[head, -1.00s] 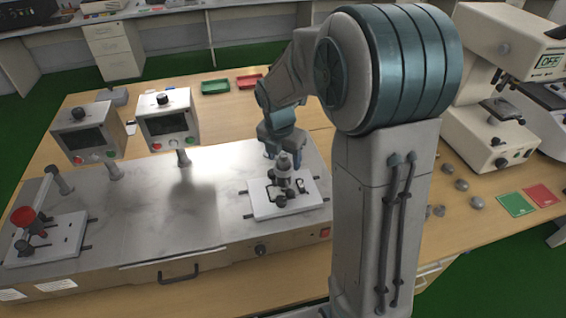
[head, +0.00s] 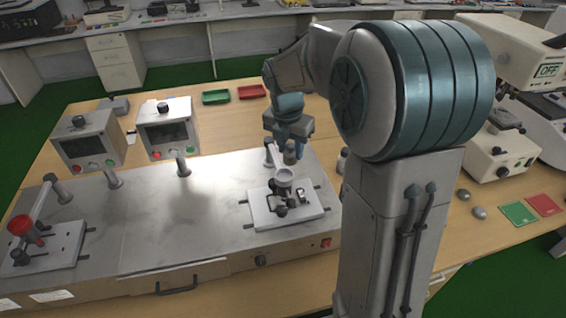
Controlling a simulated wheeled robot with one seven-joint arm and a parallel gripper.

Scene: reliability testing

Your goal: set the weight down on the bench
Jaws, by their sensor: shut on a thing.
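My gripper (head: 283,150) is above the right-hand fixture, behind my upper arm links. It is shut on a small grey cylindrical weight (head: 291,154), holding it just above a pale cup (head: 284,174). The wooden bench (head: 235,101) runs around the metal test rig. The fingers are partly hidden.
Green (head: 517,213) and red (head: 544,205) mats lie farther right. Green (head: 216,97) and red (head: 251,92) trays sit at the back. Two monitor boxes (head: 168,128) stand left.

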